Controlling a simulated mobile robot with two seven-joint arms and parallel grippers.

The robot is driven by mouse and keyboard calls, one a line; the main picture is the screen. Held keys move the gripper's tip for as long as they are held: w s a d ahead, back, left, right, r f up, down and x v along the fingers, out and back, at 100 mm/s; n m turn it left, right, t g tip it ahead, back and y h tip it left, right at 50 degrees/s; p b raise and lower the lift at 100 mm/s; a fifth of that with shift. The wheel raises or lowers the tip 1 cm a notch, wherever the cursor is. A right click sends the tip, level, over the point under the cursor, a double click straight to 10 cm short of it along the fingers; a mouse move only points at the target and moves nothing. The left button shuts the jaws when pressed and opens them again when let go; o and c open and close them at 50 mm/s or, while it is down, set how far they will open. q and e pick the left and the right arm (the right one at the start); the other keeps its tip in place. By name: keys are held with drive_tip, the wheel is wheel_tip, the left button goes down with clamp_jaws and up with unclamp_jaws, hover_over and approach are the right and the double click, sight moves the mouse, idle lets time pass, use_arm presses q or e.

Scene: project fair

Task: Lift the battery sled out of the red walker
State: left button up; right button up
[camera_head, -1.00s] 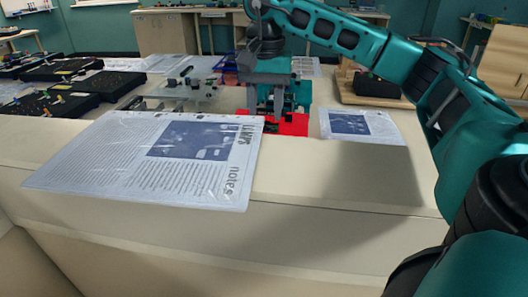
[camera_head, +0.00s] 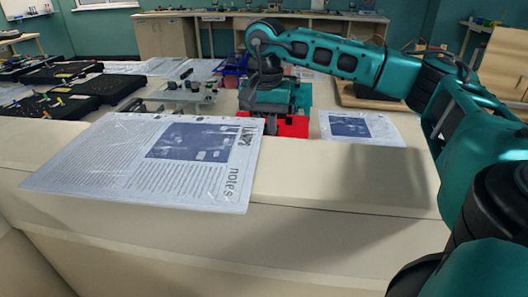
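The red walker (camera_head: 292,126) stands on the table just behind the near ledge, and only its red parts show. My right gripper (camera_head: 271,124) points down at it, its dark fingers reaching the red walker's left and middle part. The fingertips are small and dark, so I cannot tell whether they are open or shut. I cannot make out the battery sled; the gripper covers that part of the walker. My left gripper is not in view.
A grey rig (camera_head: 183,90) and a blue bin (camera_head: 232,77) stand to the left. Printed sheets lie at left (camera_head: 130,165) and right (camera_head: 350,126). Black trays (camera_head: 75,92) are at far left.

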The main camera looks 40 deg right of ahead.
clamp_jaws()
drive_tip(key=shift+r, duration=0.15)
